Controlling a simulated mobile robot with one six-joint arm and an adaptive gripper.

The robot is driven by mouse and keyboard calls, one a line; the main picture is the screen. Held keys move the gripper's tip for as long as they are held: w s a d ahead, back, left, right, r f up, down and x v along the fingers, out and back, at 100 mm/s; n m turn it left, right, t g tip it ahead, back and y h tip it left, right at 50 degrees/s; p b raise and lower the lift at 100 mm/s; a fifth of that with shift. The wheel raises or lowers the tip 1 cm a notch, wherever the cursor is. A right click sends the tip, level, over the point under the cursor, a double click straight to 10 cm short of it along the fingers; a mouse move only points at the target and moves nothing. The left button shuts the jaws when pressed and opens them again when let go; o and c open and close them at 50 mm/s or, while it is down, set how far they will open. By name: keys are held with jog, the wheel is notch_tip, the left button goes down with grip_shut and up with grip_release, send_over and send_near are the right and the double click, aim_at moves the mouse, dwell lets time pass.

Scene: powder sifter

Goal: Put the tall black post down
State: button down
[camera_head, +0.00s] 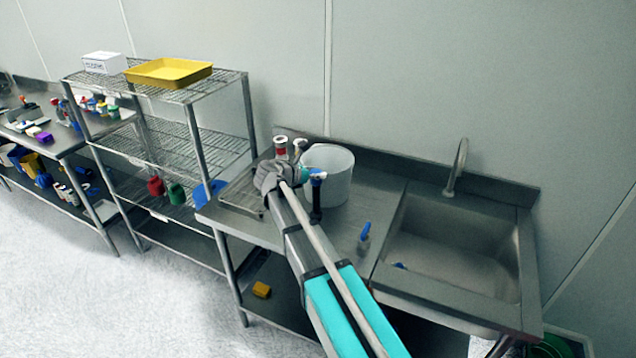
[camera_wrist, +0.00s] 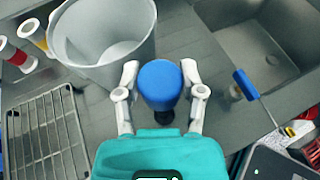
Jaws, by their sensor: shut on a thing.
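The tall black post (camera_head: 316,206) with a blue top stands upright over the steel counter, just in front of the white bucket. In the wrist view its blue top (camera_wrist: 160,84) sits between my fingers, with a little of the dark shaft showing below. My gripper (camera_wrist: 161,76) is shut on the post near its top; it also shows in the head view (camera_head: 318,174). I cannot tell whether the foot of the post touches the counter.
The bucket (camera_head: 332,188) is close behind the post. A wire rack (camera_wrist: 46,136) lies left, with red and yellow-banded containers (camera_wrist: 14,55) behind it. A blue-handled tool (camera_head: 364,234) is right, before the sink (camera_head: 455,250). Bare counter (camera_head: 345,222) lies between post and tool.

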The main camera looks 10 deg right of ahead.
aim_at(316, 180)
jog(key=shift+w+f+b, duration=0.1)
jog(key=shift+f+b, duration=1.3)
jog(key=shift+f, duration=0.4)
jog(key=shift+c, duration=1)
grip_release()
jog(key=shift+r, duration=0.25)
jog(key=p+v, duration=0.4)
jog(key=v, duration=0.8)
jog(key=shift+p, duration=0.3)
jog(key=shift+f, duration=0.1)
